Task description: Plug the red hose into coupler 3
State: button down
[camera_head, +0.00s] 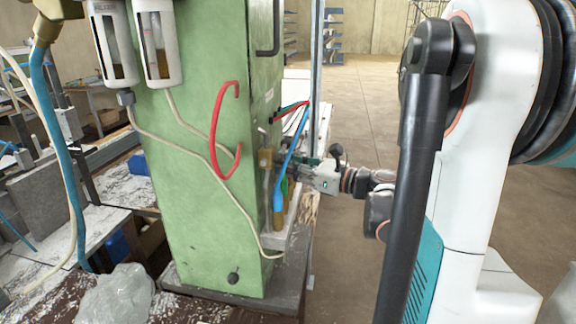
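A red hose (214,130) shows as a wide C-shaped loop against the front of the green cabinet (190,240). A shorter red length (290,106) shows beyond the cabinet's right edge; I cannot tell if it is the same hose. Brass-coloured fittings (278,218) stand in a row at the cabinet's right side, with a blue hose (291,150) rising there. No coupler numbers are readable. My gripper (290,172) is at the right side of these fittings, reaching in from the right. Its fingers are small and partly hidden, so its grip is unclear.
Two clear-fronted filter units (156,45) hang on the cabinet, with thin beige tubes running down. A cluttered bench (105,190) stands at left, with a crumpled clear plastic bag (117,296) in front. A grey upright post (319,70) stands behind my gripper. Open floor lies to the right.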

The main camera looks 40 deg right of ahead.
jog(key=shift+f+b, duration=0.4)
jog(key=shift+f, duration=0.1)
dwell(0.3)
jog(key=c, duration=1.4)
grip_release()
jog(key=shift+s, duration=0.1)
jog(key=shift+v, duration=4.45)
jog(key=shift+r, duration=0.1)
